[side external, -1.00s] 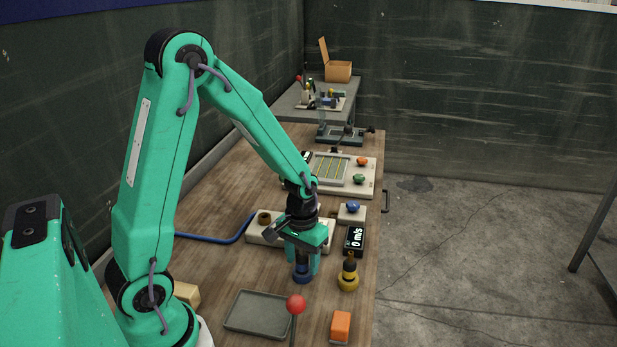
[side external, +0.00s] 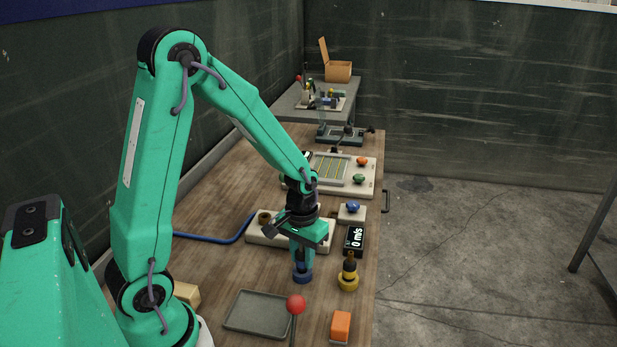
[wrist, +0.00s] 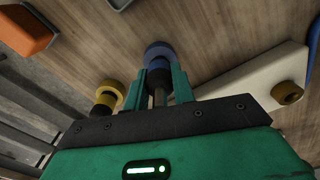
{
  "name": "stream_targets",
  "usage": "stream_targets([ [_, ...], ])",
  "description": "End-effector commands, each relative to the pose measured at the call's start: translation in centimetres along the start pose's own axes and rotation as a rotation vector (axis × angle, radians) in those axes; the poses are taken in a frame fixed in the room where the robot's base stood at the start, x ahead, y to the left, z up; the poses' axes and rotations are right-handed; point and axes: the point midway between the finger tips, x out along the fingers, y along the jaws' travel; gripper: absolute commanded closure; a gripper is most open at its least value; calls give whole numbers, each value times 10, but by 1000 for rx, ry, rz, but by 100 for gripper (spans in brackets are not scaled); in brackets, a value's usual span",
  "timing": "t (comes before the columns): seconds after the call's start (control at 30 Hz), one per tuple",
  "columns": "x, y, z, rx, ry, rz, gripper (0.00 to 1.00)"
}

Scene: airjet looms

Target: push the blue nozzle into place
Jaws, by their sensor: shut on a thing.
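The blue nozzle (side external: 302,276) has a wide blue ring at its lower end and stands upright on the bench, left of the yellow nozzle (side external: 348,281). My gripper (side external: 302,262) points down and is shut on the blue nozzle's narrower upper part. In the wrist view the blue ring (wrist: 159,51) shows beyond the fingertips (wrist: 158,82), with a dark stem between the fingers. A white block (side external: 262,235) with a brass-coloured ring (side external: 264,217) lies just behind my gripper, which partly covers it. In the wrist view the block (wrist: 250,82) is at right, apart from the nozzle.
A grey tray (side external: 243,327), a red-knobbed lever (side external: 296,304) and an orange block (side external: 340,325) are in front. A display reading 0 m/s (side external: 355,241) and a blue knob (side external: 352,207) stand behind right. A blue hose (side external: 215,239) runs left from the white block.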

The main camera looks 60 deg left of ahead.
Motion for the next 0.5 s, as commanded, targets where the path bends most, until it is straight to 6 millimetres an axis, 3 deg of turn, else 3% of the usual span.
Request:
stream_targets([
  [0.27, -32, 0, -1, 0, 6, 1, 99],
  [0.5, -55, 30, 27, 7, 5, 2, 99],
])
